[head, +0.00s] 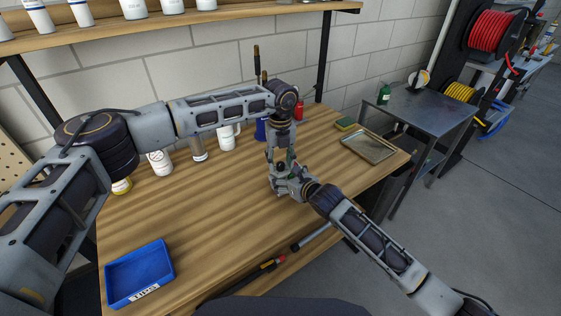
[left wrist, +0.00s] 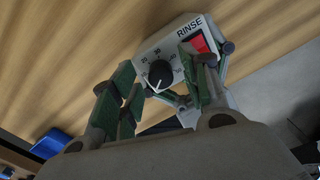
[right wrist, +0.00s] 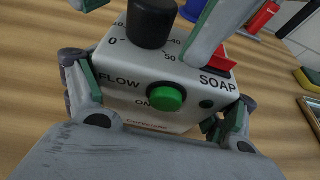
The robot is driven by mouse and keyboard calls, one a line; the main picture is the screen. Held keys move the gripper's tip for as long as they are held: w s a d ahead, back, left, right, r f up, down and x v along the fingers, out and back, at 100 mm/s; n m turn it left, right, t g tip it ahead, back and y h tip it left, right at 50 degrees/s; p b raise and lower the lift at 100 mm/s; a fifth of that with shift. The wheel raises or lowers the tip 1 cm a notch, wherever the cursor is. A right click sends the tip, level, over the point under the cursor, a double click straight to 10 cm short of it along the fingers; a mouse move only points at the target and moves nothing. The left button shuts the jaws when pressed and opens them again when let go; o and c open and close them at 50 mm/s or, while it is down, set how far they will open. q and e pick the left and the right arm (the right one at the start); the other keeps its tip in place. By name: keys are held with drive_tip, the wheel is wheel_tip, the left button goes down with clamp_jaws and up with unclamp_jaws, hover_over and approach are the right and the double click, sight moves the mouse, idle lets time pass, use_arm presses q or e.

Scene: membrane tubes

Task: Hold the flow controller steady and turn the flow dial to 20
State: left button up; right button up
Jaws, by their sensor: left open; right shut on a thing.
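The flow controller (right wrist: 150,75) is a pale box with a green ON button (right wrist: 166,98), a red switch (left wrist: 200,44) and a black flow dial (left wrist: 160,74). My right gripper (right wrist: 160,112) is shut on the box, one finger on each side, and holds it over the table. My left gripper (left wrist: 163,80) is open above the box, its fingers on either side of the dial with gaps. In the right wrist view the dial (right wrist: 151,22) stands between those fingertips. A white pointer shows on the dial; its exact reading is unclear. In the head view the arms mostly hide the controller.
The wooden table (head: 200,215) has free room at centre. A blue bin (head: 140,273) is at front left.

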use_arm(q)
drive_tip(key=shift+f, duration=0.2)
use_arm(e)
drive_tip(key=shift+f, duration=0.2)
use_arm(q)
drive_tip(key=shift+c, duration=0.5)
clamp_jaws()
